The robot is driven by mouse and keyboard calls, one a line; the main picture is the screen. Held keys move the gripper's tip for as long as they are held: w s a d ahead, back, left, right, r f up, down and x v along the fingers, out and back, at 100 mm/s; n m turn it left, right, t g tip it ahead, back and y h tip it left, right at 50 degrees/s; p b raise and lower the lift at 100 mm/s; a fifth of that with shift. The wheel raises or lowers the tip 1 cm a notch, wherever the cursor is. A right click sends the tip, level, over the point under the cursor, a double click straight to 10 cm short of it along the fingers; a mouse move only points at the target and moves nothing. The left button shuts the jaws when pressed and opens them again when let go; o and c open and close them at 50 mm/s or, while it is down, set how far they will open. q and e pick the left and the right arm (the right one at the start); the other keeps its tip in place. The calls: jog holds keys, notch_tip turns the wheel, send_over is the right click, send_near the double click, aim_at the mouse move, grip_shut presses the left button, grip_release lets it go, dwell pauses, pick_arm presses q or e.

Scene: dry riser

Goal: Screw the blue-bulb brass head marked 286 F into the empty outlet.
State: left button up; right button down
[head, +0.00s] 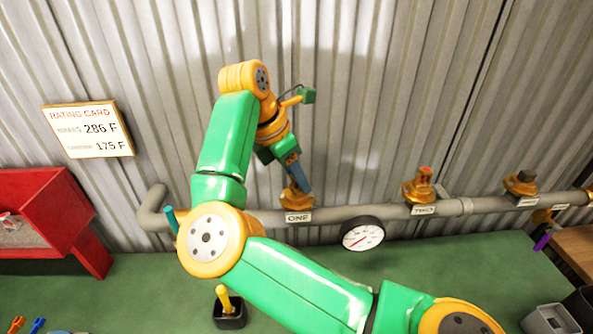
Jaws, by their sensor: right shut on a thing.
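My right gripper (299,180) points down over the outlet marked ONE (298,216) on the grey pipe. Its jaws are shut on a brass head (296,198) there. The jaws cover the head's top, so its bulb and marking do not show. I cannot tell how far the head sits in the outlet. The outlet marked TWO carries a brass head with a red bulb (425,173). The outlet to its right has a dark top (522,182). The rating card (88,130) reads 286 F and 175 F. My left gripper is not in view.
A round gauge (362,234) hangs below the pipe (385,212), right of outlet ONE. A red cabinet (45,212) stands at the left. A black cup with a yellow-handled tool (225,299) stands on the green bench (130,290). A grey bin (549,320) is at the lower right.

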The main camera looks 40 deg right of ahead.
jog(key=m+p, duration=0.1)
jog(key=m+g+p, duration=0.1)
jog(key=m+p, duration=0.1)
jog(key=shift+r, duration=0.4)
jog(key=shift+d+f+m+g+y+p, duration=0.1)
jog(key=shift+f+m+g+y+p, duration=0.2)
jog(key=shift+m, duration=0.4)
jog(key=c, duration=0.5)
grip_release()
